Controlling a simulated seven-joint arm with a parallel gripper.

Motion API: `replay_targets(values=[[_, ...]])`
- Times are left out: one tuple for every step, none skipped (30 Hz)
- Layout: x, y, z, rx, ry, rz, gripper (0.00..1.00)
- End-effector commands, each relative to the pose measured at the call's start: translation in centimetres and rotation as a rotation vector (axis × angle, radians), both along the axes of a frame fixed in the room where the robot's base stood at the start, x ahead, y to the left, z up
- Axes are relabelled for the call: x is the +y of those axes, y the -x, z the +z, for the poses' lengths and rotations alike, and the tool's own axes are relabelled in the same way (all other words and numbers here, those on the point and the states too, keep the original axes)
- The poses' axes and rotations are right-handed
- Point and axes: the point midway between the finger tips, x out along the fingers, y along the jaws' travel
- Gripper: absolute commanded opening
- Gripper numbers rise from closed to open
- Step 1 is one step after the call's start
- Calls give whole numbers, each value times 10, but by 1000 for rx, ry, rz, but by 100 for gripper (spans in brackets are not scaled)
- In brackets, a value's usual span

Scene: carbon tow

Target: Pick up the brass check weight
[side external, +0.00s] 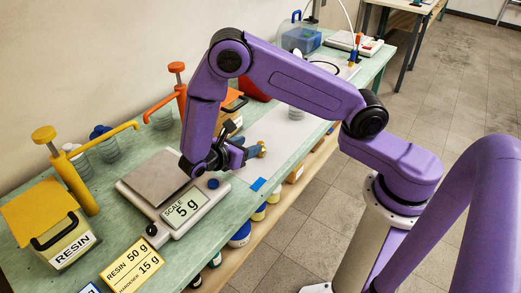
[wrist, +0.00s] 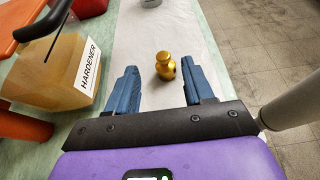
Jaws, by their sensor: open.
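The brass check weight (wrist: 165,67) is a small gold knobbed piece on the white sheet (wrist: 146,40). In the wrist view it shows between the finger lines, closer to the right finger. Whether it is between the fingers in depth I cannot tell. In the side view a gold bit of it (side external: 262,149) shows just past my fingertips, the rest hidden. My gripper (wrist: 158,80) is open with blue fingers and nothing held. In the side view my gripper (side external: 246,152) is low over the bench, pointing toward the sheet.
A box labelled HARDENER (wrist: 62,68) stands left of my fingers. The scale (side external: 180,205) reads 5 g. The yellow RESIN container (side external: 48,222) and pump bottles stand at the left. A grey item (wrist: 150,3) is farther along the sheet. The bench edge drops to the floor at right.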

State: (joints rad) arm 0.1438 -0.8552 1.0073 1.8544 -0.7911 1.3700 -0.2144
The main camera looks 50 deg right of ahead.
Motion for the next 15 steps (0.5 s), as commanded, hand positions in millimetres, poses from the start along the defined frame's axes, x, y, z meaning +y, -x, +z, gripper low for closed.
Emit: replay_targets(values=[[-9, 1, -3, 2, 2, -2, 52], [-14, 1, -5, 3, 1, -2, 52], [-19, 1, -8, 3, 1, -1, 52], [-23, 1, -9, 2, 1, -2, 52], [-26, 1, -11, 2, 1, -2, 52], [-29, 1, -12, 1, 1, -2, 52], [-31, 1, -13, 0, 0, -1, 52], [-32, 1, -14, 0, 0, 0, 52], [-34, 0, -14, 0, -1, 0, 52], [-35, 1, -15, 1, -1, 0, 52], [-36, 1, -15, 1, -1, 0, 52], [-38, 1, -17, 1, 0, 0, 52], [-41, 2, -18, 1, 0, -1, 52], [-44, 2, -20, 2, 1, -2, 52], [-49, 3, -23, 2, 1, -2, 52]])
